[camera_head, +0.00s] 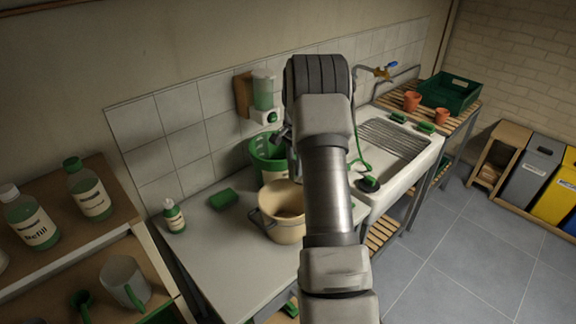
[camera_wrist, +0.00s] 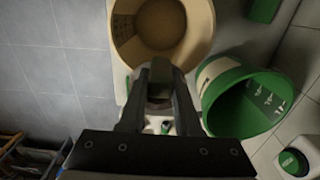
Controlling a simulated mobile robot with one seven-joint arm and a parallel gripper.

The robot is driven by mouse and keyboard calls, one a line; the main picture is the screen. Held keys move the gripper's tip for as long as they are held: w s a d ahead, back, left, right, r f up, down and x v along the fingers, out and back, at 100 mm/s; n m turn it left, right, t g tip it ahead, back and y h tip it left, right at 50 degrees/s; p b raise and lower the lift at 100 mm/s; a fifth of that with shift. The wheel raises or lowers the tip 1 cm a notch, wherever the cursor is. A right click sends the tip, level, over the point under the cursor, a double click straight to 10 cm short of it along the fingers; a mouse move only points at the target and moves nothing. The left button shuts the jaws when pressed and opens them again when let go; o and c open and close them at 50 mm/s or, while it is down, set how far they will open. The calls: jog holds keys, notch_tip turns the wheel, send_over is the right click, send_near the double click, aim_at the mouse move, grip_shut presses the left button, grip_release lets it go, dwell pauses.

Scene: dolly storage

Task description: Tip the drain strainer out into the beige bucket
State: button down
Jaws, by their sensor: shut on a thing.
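The beige bucket (camera_head: 285,232) stands upright on the grey counter, partly behind my arm. In the wrist view its open mouth (camera_wrist: 121,30) is at the top, just beyond my fingertips. My gripper (camera_wrist: 160,80) is shut on a small greyish thing, which I take to be the drain strainer (camera_wrist: 159,101). Little of it shows between the fingers, and its contents cannot be seen. In the head view my gripper is mostly hidden behind my own arm, above the counter near the buckets.
A green bucket (camera_head: 262,160) stands close by; it also shows in the wrist view (camera_wrist: 219,71). A soap dispenser (camera_head: 263,95) hangs on the tiled wall. A green sponge (camera_head: 223,198) and a bottle (camera_head: 174,216) stand left. The sink (camera_head: 398,178) is right. The front counter is clear.

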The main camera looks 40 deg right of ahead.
jog(key=shift+a, duration=0.1)
dwell(0.3)
jog(key=b, duration=0.1)
jog(key=a+h+b, duration=0.1)
jog(key=shift+s+a+f+b, duration=0.1)
jog(key=shift+a+f+b, duration=0.1)
jog(key=shift+f+b, duration=0.2)
jog(key=a+f+h+b, duration=0.1)
jog(key=a+h+b, duration=0.1)
jog(key=b, duration=0.6)
jog(key=s+a+f+t+h+b, duration=0.1)
jog(key=a+f+h+b, duration=0.1)
jog(key=a+b, duration=0.3)
jog(key=a+f+h+b, duration=0.2)
jog(key=a+h+b, duration=0.1)
jog(key=b, duration=0.8)
jog(key=shift+s+a+h, duration=0.15)
jog(key=shift+s+h, duration=0.1)
jog(key=shift+h, duration=0.45)
jog(key=b, duration=0.3)
jog(key=shift+a+f+h, duration=0.1)
jog(key=shift+f+h, duration=0.2)
jog(key=shift+h, duration=0.1)
jog(key=b, duration=0.2)
jog(key=shift+f+t+b, duration=0.25)
jog(key=shift+t+b, duration=0.05)
jog(key=h+b, duration=0.2)
jog(key=b, duration=0.3)
jog(key=shift+a, duration=0.15)
